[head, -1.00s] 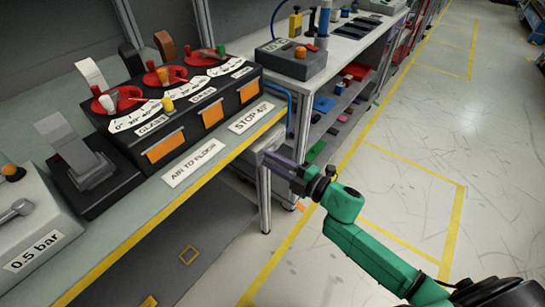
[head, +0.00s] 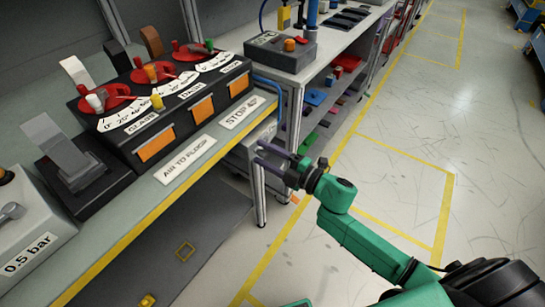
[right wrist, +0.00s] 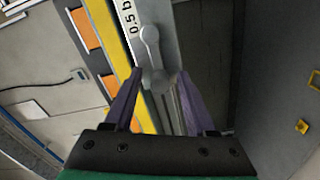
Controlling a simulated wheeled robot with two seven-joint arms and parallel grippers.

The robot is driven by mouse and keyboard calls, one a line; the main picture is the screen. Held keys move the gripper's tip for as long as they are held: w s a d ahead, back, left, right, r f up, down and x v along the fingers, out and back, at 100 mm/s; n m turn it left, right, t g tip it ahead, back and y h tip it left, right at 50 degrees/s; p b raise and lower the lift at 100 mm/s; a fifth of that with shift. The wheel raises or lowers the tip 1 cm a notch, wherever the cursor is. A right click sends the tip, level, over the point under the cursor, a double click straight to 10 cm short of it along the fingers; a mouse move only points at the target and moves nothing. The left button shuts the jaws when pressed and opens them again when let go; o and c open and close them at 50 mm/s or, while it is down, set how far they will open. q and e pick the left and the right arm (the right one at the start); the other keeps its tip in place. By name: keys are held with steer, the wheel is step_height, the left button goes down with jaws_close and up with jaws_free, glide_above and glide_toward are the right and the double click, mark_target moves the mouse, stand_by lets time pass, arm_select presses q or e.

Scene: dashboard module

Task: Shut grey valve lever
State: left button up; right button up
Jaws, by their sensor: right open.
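My right gripper (head: 258,154) is open and empty, out beyond the bench's yellow front edge and well to the right of the box. In the right wrist view its purple fingers (right wrist: 158,76) are spread, with the lever apart from them. My left gripper is not in view.
A second grey lever on a black base (head: 72,165) stands beside the box. A black panel (head: 152,115) with red dials and orange labels is farther along the bench (head: 172,203). A metal table leg (head: 259,190) stands near my right gripper.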

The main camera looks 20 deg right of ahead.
steer(key=v, duration=1.4)
steer(key=shift+s, duration=0.2)
steer(key=shift+d, duration=0.15)
